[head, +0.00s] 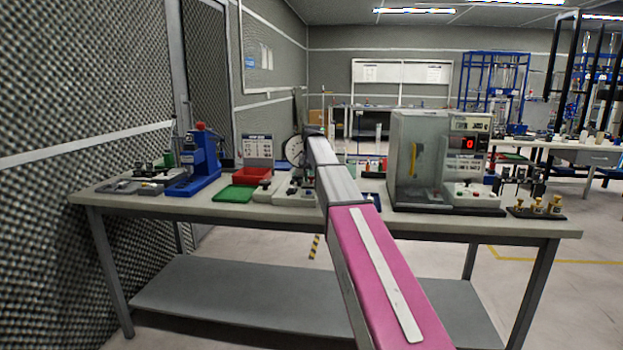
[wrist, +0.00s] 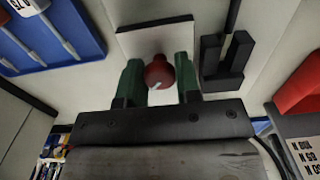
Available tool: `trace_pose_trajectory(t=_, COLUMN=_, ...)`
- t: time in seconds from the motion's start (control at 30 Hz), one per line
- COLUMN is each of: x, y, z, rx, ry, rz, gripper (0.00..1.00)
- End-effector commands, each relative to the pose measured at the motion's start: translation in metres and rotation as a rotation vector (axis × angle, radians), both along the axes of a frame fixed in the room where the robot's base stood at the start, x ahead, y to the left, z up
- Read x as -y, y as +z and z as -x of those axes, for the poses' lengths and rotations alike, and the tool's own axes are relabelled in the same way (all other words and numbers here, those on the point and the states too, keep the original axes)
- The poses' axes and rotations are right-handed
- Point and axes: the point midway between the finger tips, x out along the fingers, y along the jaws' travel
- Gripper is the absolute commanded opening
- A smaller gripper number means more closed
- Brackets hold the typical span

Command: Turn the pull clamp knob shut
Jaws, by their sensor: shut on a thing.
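In the wrist view, the red round knob (wrist: 157,70) with a small white mark sits in front of a pale square plate (wrist: 128,42) with a dark top edge. I take it to be the pull clamp knob. My gripper (wrist: 158,85) has its two green fingers on either side of the knob, shut on it. The stem behind the knob is hidden. In the head view my pink and grey arm reaches over the workbench (head: 420,222); it hides the gripper and the knob there.
A black forked holder (wrist: 222,65) stands close right of the knob, and a blue tray (wrist: 75,35) with tools lies to the left.

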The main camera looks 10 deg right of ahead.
Motion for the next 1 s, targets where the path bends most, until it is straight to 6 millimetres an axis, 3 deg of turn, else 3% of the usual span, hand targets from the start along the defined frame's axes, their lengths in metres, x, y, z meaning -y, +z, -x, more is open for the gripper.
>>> trace_pose_trajectory(t=0.5, x=0.0, y=0.0009, z=-0.0005, rx=0.001, ry=-0.021, rz=0.0, gripper=0.07)
trace_pose_trajectory(t=0.53, x=0.0, y=0.0009, z=-0.0005, rx=0.001, ry=-0.021, rz=0.0, gripper=0.34)
trace_pose_trajectory(t=0.6, x=0.0, y=0.0008, z=-0.0005, rx=0.001, ry=-0.021, rz=0.0, gripper=0.57)
trace_pose_trajectory(t=1.0, x=0.0, y=0.0075, z=-0.0007, rx=0.001, ry=-0.02, rz=-0.001, gripper=0.57)
